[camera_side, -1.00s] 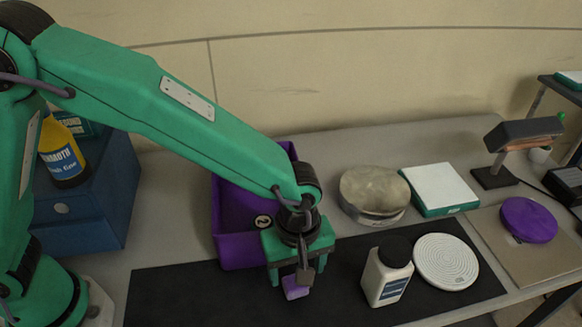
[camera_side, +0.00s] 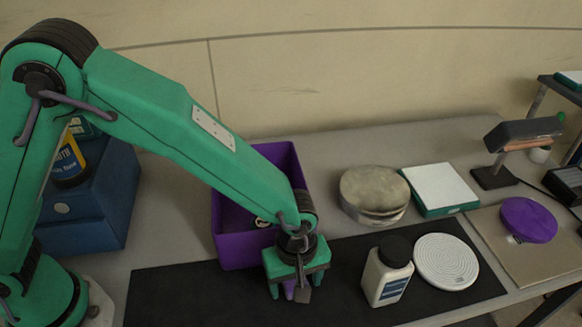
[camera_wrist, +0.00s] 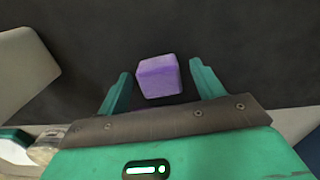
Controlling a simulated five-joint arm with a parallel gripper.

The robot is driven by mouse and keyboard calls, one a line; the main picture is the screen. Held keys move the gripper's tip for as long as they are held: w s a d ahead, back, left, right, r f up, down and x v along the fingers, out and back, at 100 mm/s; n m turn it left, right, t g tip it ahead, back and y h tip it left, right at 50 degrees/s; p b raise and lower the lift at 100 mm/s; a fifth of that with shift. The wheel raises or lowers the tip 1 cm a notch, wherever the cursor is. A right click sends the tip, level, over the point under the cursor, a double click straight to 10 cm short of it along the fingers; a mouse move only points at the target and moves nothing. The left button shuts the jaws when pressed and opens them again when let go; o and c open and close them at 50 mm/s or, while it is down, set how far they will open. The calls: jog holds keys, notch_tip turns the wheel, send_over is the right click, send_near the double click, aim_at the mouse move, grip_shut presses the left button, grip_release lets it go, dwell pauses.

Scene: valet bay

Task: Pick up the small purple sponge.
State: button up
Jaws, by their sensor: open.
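The small purple sponge (camera_wrist: 159,77) is a block on the black mat (camera_wrist: 80,40). In the side view my gripper (camera_side: 289,292) points down low over the mat, in front of the purple bin. There the sponge (camera_side: 289,288) is mostly hidden behind the fingers, with only a bit of purple showing. My gripper is open and not touching the sponge in the wrist view.
A purple bin (camera_side: 233,249) stands just behind my gripper. A white bottle with a black cap (camera_side: 382,282) and a white round disc (camera_side: 446,262) are to the right. A grey round tin (camera_side: 375,190) and a purple round pad (camera_side: 528,220) lie farther off. The mat's left part is clear.

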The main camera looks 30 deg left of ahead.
dwell(0.3)
jog(key=c, duration=1)
jog(key=shift+r, duration=0.2)
jog(key=shift+c, duration=0.2)
jog(key=shift+r, duration=0.5)
jog(key=r, duration=0.3)
jog(key=shift+s+d+r, duration=0.1)
jog(key=shift+s+d, duration=0.05)
jog(key=shift+s, duration=0.1)
jog(key=s+d+r, duration=0.2)
jog(key=s+r, duration=0.4)
jog(key=s, duration=0.5)
jog(key=shift+d+r, duration=0.25)
jog(key=shift+d, duration=0.1)
jog(key=shift+w, duration=0.1)
